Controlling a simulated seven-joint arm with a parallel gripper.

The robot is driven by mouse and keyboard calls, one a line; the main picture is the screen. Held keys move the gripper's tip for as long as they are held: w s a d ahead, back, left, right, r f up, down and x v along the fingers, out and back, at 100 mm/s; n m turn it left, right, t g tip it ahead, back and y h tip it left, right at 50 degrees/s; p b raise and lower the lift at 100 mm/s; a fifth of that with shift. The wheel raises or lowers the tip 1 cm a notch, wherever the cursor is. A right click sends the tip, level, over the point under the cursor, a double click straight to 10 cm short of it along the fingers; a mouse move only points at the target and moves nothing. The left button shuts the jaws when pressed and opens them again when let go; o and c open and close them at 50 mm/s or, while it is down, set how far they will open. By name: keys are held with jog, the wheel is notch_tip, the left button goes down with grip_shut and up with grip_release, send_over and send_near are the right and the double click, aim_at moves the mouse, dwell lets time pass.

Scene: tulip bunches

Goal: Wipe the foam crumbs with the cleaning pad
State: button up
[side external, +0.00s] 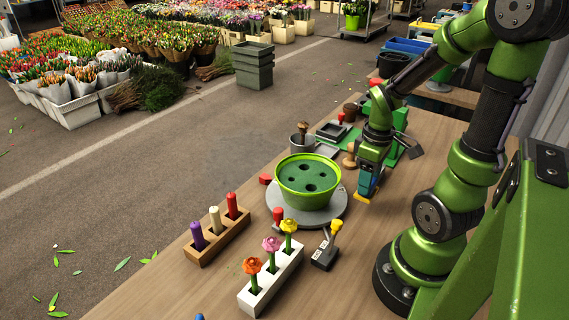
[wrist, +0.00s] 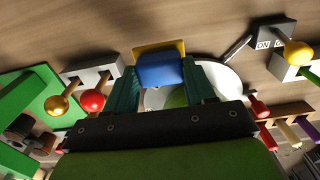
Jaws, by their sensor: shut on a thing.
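My gripper (side external: 368,172) points down over the wooden table (side external: 395,205), to the right of the green pot. It is shut on the cleaning pad (side external: 364,187), a blue block with a yellow layer. In the wrist view the pad (wrist: 161,70) sits between my two teal fingers. The pad is at or just above the tabletop; I cannot tell whether it touches. I cannot make out any foam crumbs in either view. The green pot (side external: 308,180) holds a dark green surface with several holes and stands on a grey disc (side external: 338,208).
A white block (side external: 270,285) with three flowers and a wooden block (side external: 215,240) with purple, cream and red pegs stand in front. A small switch box (side external: 326,256) with a yellow knob is near. Bare table lies right of the disc.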

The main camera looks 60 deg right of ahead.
notch_tip(320, 180, up, 7)
jog(key=shift+f, duration=0.1)
jog(key=w+a, duration=0.9)
jog(key=w, duration=0.1)
jog(key=w+a, duration=0.3)
jog(key=a, duration=0.5)
jog(key=w+a, duration=0.2)
jog(key=a, duration=0.6)
jog(key=shift+w+a+f, duration=0.1)
jog(key=shift+a+f, duration=0.1)
jog(key=shift+f, duration=2.65)
jog(key=shift+w+a+f, duration=0.1)
jog(key=shift+a+f, duration=0.05)
jog(key=shift+f, duration=2.65)
jog(key=shift+a+f, duration=0.25)
jog(key=shift+f, duration=0.5)
jog(key=shift+a, duration=4.9)
jog(key=shift+d, duration=5.15)
notch_tip(320, 180, up, 8)
